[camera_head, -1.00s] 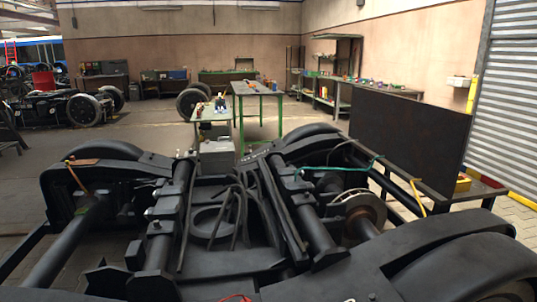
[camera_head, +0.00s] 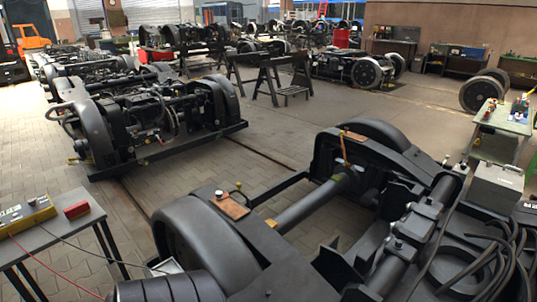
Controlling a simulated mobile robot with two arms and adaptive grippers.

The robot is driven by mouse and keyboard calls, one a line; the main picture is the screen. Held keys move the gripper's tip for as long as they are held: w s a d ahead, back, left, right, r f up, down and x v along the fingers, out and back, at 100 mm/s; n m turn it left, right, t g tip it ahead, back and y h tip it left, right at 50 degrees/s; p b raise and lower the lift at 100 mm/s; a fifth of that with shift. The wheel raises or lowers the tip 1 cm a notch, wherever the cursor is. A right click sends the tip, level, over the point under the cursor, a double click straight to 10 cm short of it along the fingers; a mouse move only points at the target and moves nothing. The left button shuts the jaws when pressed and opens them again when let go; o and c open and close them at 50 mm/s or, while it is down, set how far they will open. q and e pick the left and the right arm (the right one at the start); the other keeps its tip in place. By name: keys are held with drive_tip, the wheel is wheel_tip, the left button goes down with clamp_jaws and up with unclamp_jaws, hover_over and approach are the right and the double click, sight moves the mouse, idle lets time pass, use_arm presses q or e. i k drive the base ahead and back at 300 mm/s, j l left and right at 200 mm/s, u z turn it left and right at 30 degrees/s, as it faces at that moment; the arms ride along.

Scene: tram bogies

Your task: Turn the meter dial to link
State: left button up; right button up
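A yellow box-like device (camera_head: 28,212) with a dark display area, probably the meter, lies on a grey table (camera_head: 40,241) at the left edge. Its dial is too small to make out. A small red block (camera_head: 76,210) sits to the right of it on the same table. A red lead and a dark lead run from the device down across the table toward the near bogie (camera_head: 262,255). Neither of my grippers shows in this view.
The near black bogie fills the lower right, with a brown plate (camera_head: 230,205) on its frame. Another bogie (camera_head: 150,120) stands behind it to the left. Paved floor (camera_head: 130,207) lies open between them. A green-grey table (camera_head: 505,122) and a grey box (camera_head: 496,187) are at right.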

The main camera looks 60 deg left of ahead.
sight(32, 202)
drive_tip(key=k+j+u, duration=0.15)
drive_tip(key=k+u, duration=0.2)
drive_tip(key=k, duration=0.3)
drive_tip(key=u, duration=2.2)
drive_tip(key=i+u, duration=0.25)
drive_tip(key=u, duration=0.25)
drive_tip(key=i+l+u, duration=0.15)
drive_tip(key=u, duration=0.35)
drive_tip(key=i+z, duration=0.1)
drive_tip(key=z, duration=0.25)
drive_tip(key=i+j+z, duration=0.1)
drive_tip(key=z, duration=0.25)
drive_tip(key=i+j+z, duration=0.1)
drive_tip(key=z, duration=0.25)
drive_tip(key=j, duration=0.1)
